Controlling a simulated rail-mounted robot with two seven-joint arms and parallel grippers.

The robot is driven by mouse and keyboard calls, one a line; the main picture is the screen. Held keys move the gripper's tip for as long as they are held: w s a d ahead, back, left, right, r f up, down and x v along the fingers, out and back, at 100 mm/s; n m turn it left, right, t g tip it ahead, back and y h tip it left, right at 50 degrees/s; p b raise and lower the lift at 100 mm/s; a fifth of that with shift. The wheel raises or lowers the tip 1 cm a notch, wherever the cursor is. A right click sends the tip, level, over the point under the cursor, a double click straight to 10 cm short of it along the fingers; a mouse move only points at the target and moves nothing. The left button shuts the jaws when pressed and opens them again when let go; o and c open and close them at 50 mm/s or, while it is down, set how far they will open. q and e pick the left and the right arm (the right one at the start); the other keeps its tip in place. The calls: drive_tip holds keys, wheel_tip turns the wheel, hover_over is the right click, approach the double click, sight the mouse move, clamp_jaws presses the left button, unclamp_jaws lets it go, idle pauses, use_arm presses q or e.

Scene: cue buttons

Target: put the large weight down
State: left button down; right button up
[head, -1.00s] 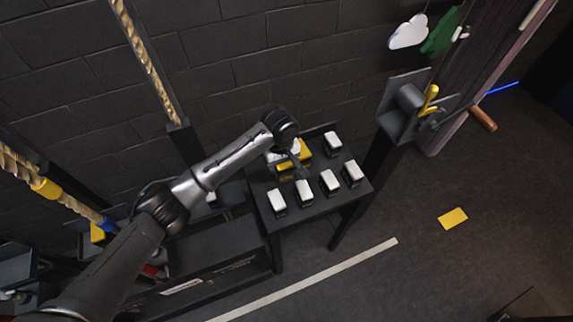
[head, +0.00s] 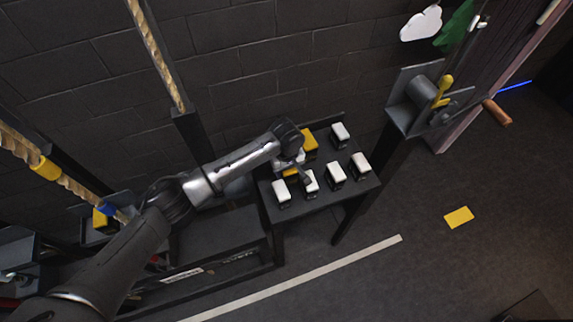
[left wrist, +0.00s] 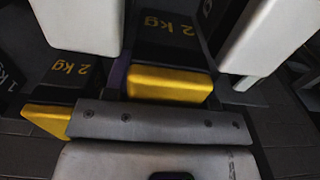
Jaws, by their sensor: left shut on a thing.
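My left gripper (head: 299,169) is over the small dark table, among the white-topped buttons. It is shut on the large weight, a dark block with yellow; a yellow part of it (head: 290,172) shows beneath the gripper in the head view. In the left wrist view a dark block marked "2 kg" with a yellow edge (left wrist: 168,86) lies just beyond the grey gripper bar (left wrist: 160,122). The fingertips and the block's underside are hidden, so I cannot tell whether it touches the table. My right gripper is not in view.
A yellow-topped block (head: 310,140) stands behind the gripper. White-topped buttons (head: 335,172) stand close around it, including one at the back (head: 340,132). A post with a lever box (head: 415,100) rises right of the table.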

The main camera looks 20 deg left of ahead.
use_arm(q)
drive_tip(key=shift+w+r, duration=0.15)
drive_tip(key=shift+r, duration=0.1)
drive_tip(key=c, duration=0.9)
unclamp_jaws()
drive_tip(key=shift+f, duration=0.35)
drive_tip(key=o, duration=0.3)
drive_tip(key=shift+r, duration=0.1)
drive_tip(key=shift+o, duration=0.7)
wheel_tip(320, 180, up, 11)
drive_tip(key=shift+p, duration=1.2)
drive_tip(key=shift+o, duration=0.5)
drive_tip(key=shift+r, duration=0.6)
